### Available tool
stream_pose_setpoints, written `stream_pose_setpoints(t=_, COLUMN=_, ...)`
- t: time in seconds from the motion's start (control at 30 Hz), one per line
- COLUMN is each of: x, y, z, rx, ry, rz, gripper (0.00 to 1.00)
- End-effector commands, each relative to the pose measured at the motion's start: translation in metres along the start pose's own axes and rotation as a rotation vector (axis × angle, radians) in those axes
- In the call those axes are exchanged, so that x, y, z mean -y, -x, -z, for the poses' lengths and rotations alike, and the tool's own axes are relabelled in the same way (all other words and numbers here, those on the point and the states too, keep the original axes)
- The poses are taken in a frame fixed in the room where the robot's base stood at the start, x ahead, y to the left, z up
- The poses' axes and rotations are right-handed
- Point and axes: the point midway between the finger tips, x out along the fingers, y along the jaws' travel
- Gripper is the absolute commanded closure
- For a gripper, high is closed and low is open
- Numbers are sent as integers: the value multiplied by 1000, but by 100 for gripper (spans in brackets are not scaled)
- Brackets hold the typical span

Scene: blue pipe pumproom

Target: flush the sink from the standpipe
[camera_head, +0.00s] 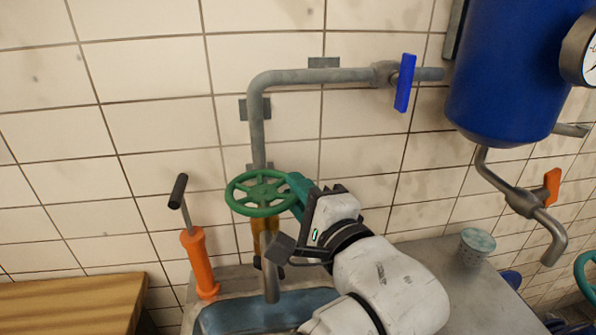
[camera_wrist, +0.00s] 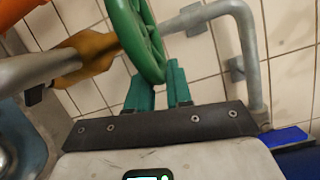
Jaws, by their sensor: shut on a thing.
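The green handwheel (camera_head: 262,193) sits on the standpipe's brass valve body, above the sink (camera_head: 262,310). The grey standpipe (camera_head: 257,130) rises along the tiled wall, bends right and runs to a blue lever (camera_head: 404,83). The spout (camera_head: 270,282) points down over the sink. My gripper (camera_head: 297,192) is shut on the right side of the handwheel's rim. In the wrist view the teal fingers (camera_wrist: 159,90) are at the rim of the green wheel (camera_wrist: 135,35), beside the brass body (camera_wrist: 90,55). My arm hides part of the sink.
An orange hand pump (camera_head: 199,262) stands left of the sink, near a wooden bench (camera_head: 75,303). A blue tank (camera_head: 510,75) with an orange-levered outlet (camera_head: 522,200) hangs at right. A speckled cup (camera_head: 476,248) stands on the grey counter (camera_head: 440,255).

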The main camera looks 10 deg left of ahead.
Motion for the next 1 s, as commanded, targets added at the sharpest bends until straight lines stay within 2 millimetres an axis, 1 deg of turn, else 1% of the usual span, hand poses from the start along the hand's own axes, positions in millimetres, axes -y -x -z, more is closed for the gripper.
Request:
stream_pose_setpoints(t=0.03, x=3, y=2, z=-5, rx=-30, ry=0, rz=8, gripper=100)
stream_pose_setpoints(t=0.47, x=-6, y=14, z=-16, rx=-342, ry=-1, rz=79, gripper=100)
stream_pose_setpoints(t=0.7, x=-11, y=20, z=-24, rx=-541, ry=-4, rz=121, gripper=100)
stream_pose_setpoints(t=1.0, x=-12, y=25, z=-36, rx=-798, ry=-4, rz=171, gripper=100)
